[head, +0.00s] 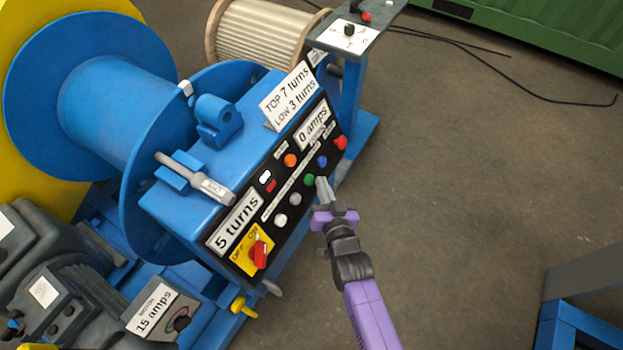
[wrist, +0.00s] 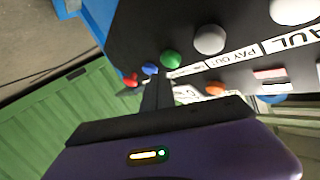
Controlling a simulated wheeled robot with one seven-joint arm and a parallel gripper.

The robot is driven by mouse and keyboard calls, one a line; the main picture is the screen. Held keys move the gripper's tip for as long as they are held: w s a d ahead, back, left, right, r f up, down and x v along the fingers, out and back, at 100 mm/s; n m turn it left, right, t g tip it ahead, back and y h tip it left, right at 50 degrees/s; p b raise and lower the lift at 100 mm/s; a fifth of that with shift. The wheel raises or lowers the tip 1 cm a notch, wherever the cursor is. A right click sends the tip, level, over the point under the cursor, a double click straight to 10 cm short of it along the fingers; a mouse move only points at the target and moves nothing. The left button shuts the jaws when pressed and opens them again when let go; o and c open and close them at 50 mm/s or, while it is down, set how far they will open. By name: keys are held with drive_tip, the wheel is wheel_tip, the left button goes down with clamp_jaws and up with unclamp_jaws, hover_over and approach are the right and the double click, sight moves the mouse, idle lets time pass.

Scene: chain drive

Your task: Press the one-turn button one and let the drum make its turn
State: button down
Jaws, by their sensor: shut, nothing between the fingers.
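The black control panel (head: 272,213) is on the blue drum machine. It carries white (head: 280,220), grey (head: 295,199), green (head: 309,180) and blue (head: 322,161) buttons in a row, with red (head: 340,142) and orange (head: 290,160) ones nearby. I cannot read which is the one-turn button. My purple gripper (head: 322,184) is shut and empty, its tip close to the green and blue buttons. In the wrist view the fingers (wrist: 157,90) end near the green (wrist: 170,58) and blue (wrist: 149,69) buttons; contact is unclear. The blue drum (head: 110,95) stands behind the panel.
A plate (head: 290,97) reads "TOP 7 turns, LOW 3 turns". A red switch (head: 259,254) sits on a yellow plate. Open floor (head: 460,190) lies right; a blue-legged stand (head: 570,310) is lower right.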

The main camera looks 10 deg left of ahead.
drive_tip(key=shift+a, duration=0.1)
drive_tip(key=shift+w+a+f+p, duration=0.1)
drive_tip(key=shift+a+f+p, duration=0.15)
drive_tip(key=shift+p, duration=0.15)
